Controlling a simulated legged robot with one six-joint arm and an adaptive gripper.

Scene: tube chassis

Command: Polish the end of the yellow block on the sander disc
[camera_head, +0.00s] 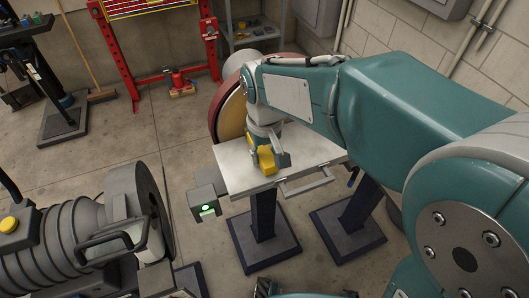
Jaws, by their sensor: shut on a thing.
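The yellow block (266,159) is in my gripper (268,163), above the grey work table (236,179) of the sander. My gripper is shut on the block. The sander disc (231,117) is a large upright round disc with a tan face and a dark red rim, behind and left of the block. My arm covers its right part. I cannot tell whether the block's end touches the disc.
The sander stands on dark posts with square foot plates (264,247). A small grey box with a green light (206,209) is at the table's left corner. A grey ribbed machine (60,235) fills the lower left. A red rack (127,52) stands behind. Open floor lies left of the sander.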

